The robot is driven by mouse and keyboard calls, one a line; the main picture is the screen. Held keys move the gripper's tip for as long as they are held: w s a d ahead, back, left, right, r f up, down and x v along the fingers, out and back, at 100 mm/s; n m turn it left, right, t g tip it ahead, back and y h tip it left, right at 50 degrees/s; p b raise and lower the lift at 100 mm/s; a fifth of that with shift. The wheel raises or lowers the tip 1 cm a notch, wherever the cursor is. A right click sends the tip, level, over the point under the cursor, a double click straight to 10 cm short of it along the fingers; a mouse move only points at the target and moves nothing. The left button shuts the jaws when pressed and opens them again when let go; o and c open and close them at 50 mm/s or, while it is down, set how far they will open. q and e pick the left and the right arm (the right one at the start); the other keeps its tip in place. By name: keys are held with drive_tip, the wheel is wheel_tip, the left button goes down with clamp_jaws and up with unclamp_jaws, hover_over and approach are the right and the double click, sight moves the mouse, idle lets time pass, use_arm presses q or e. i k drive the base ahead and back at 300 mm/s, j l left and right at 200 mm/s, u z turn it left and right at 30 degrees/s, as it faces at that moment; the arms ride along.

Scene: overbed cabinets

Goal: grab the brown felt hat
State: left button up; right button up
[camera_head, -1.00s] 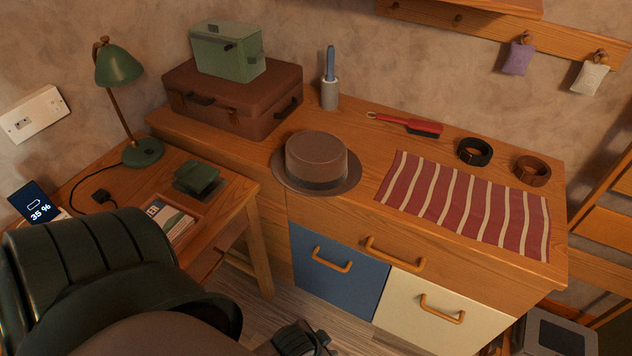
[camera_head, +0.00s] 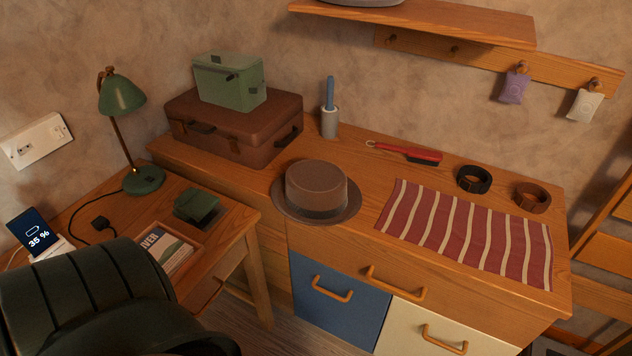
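The brown felt hat (camera_head: 317,183) sits upright, brim down, on the wooden dresser top (camera_head: 375,150). It has a flat round crown with a darker band. It is near the dresser's front edge, left of the striped cloth and in front of the brown suitcase. Nothing covers it. Neither of my grippers shows in this view.
A brown suitcase (camera_head: 225,135) carries a green box (camera_head: 230,82) behind the hat. A red striped cloth (camera_head: 468,230) lies right of it. A desk lamp (camera_head: 121,95) stands left. A dark padded chair-like form (camera_head: 85,290) fills the lower left. A shelf (camera_head: 430,22) overhangs the back.

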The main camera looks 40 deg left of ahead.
sight(312, 192)
drive_tip(key=i+l, duration=0.2)
drive_tip(key=i, duration=0.25)
drive_tip(key=i+l, duration=0.25)
drive_tip(key=i, duration=0.2)
drive_tip(key=u, duration=1.7)
